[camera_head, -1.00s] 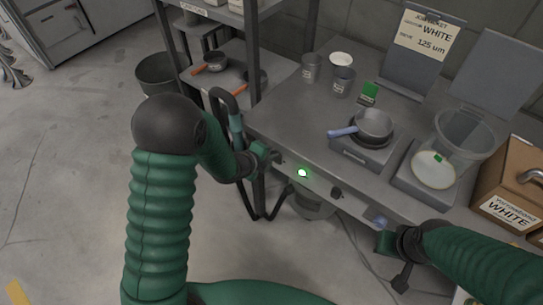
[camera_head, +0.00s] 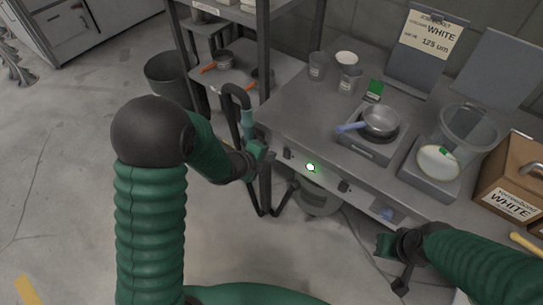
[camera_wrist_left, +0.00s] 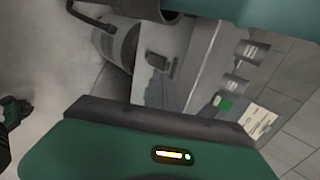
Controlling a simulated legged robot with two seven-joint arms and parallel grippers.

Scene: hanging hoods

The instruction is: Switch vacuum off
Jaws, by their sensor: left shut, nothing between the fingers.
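A round green-lit button (camera_head: 310,167) glows on the front panel of the table, beside dark knobs. A grey canister (camera_head: 318,198), perhaps the vacuum, is partly hidden under the table. A dark hose with a teal grip (camera_head: 246,118) hangs at the table's left corner. My left gripper (camera_head: 264,155) is shut and empty, by that corner, left of the lit button and apart from it. In the left wrist view, its green housing fills the foreground and its fingertips are not clear. My right gripper (camera_head: 388,246) is in front of the table's right part; its jaws are unclear.
On the table (camera_head: 290,112) are a hotplate with a pan (camera_head: 380,122), cups (camera_head: 349,78), a scale with a clear bowl (camera_head: 466,128) and a brown box (camera_head: 508,178). A shelf post (camera_head: 263,60) stands behind my left gripper. The floor at left is open.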

